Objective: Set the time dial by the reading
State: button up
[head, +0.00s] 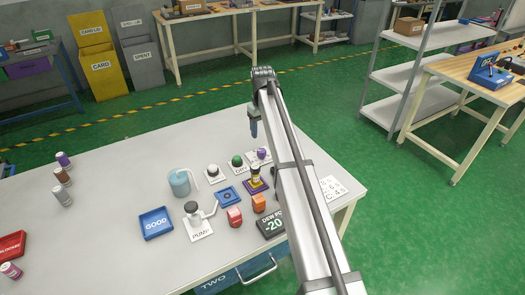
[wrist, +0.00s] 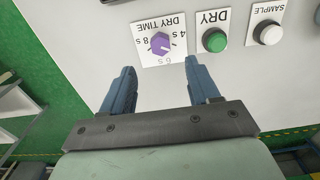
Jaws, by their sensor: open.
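The purple time dial (wrist: 159,44) sits on a white card marked DRY TIME with 4 s, 6 s and 8 s, upside down in the wrist view. In the head view the dial (head: 262,153) is at the table's far side, beside my arm. I cannot tell surely which mark it points to. My gripper (wrist: 160,68) is open and empty, its blue fingers apart, short of the dial in the wrist view. In the head view my gripper (head: 254,125) hangs above the table's far edge. The dew point display (head: 273,225) reads -20; my arm hides its right part.
A green DRY button (wrist: 215,40) and a white SAMPLE button (wrist: 267,32) are beside the dial. A pump (head: 194,212), a blue GOOD tray (head: 156,223) and a printed card (head: 334,187) are on the table.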

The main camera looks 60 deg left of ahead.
aim_at(263, 151)
notch_tip(263, 151, down, 11)
jog(key=shift+r, duration=0.2)
dwell(0.4)
jog(key=c, duration=1)
